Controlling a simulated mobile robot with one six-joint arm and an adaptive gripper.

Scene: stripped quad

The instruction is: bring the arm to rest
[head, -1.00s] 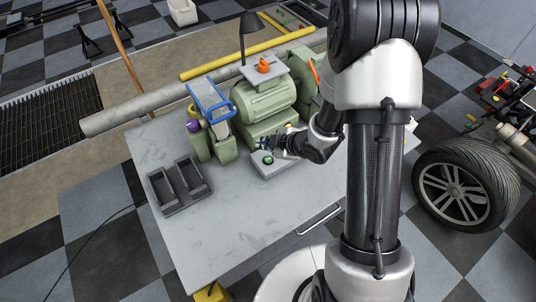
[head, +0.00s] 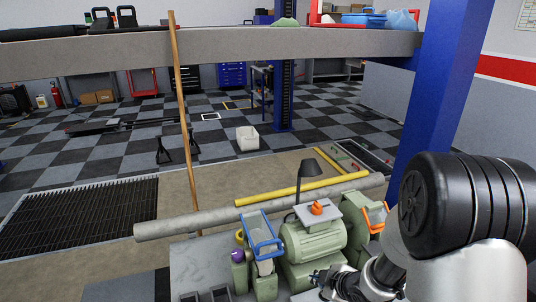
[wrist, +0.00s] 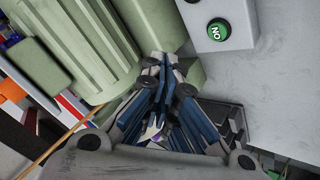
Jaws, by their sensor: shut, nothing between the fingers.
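My gripper (head: 325,280) is low in the head view, just in front of the green bench grinder (head: 312,240). My arm reaches to it from the right edge. In the wrist view my gripper's fingers (wrist: 166,68) converge with their tips together and hold nothing. A grey switch box (wrist: 238,38) with a green ON button (wrist: 219,29) lies beyond the fingertips to the right, apart from them. The ribbed grinder body shows at upper left in the wrist view (wrist: 75,45).
The grey bench top (head: 200,262) carries the grinder, a blue-framed guard (head: 262,236) and dark trays (head: 212,294). A grey pipe (head: 200,223) and yellow bar (head: 290,190) lie behind. A blue post (head: 445,90) stands at right.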

